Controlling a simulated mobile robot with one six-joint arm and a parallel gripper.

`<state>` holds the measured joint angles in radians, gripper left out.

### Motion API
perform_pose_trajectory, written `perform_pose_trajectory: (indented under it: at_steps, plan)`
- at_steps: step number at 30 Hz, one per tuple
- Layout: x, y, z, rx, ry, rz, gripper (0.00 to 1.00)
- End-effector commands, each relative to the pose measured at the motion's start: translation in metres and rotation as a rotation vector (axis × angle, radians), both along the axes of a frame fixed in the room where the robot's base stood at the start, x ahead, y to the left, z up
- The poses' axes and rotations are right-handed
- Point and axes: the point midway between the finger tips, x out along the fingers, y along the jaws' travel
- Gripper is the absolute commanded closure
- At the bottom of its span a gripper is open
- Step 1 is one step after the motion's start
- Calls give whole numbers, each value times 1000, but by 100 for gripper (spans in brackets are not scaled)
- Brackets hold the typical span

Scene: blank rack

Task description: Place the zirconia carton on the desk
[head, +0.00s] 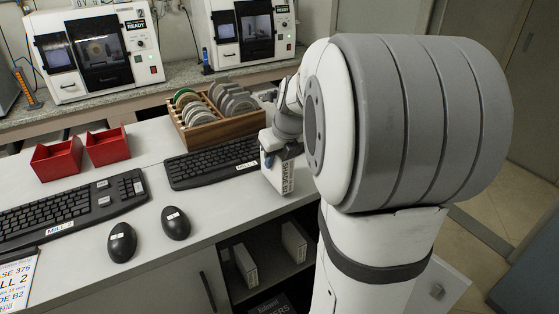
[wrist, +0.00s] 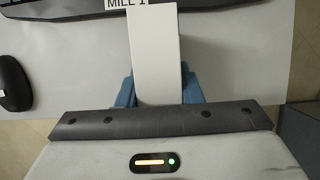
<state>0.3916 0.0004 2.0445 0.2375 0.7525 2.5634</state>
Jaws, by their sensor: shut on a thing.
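The zirconia carton (head: 283,178) is a white box with a "SHADE B2" label on its side. My gripper (head: 269,158) is shut on it from above, at the right part of the white desk (head: 222,205), near its front edge. In the wrist view the carton (wrist: 155,50) stands between the two blue fingers of my gripper (wrist: 157,90), its far end near the "MILL 1" keyboard label. I cannot tell whether the carton's underside touches the desk. My arm hides the desk's right end in the head view.
A black keyboard (head: 210,162) lies just left of the carton, with a wooden rack of discs (head: 214,122) behind. Two mice (head: 122,242), another keyboard (head: 70,212) and red bins (head: 108,147) are further left. White boxes stand on a shelf below (head: 262,282).

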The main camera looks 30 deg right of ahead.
Motion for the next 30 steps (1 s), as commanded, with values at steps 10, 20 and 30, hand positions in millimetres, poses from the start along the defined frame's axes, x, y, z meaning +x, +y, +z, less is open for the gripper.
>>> perform_pose_trajectory:
  at_steps: [10,20,30]
  plan:
    - [0,-1,-10,-2,-3,-2,100]
    - [0,-1,-14,-1,-1,-3,52]
    - [0,-2,-11,-1,-1,-3,46]
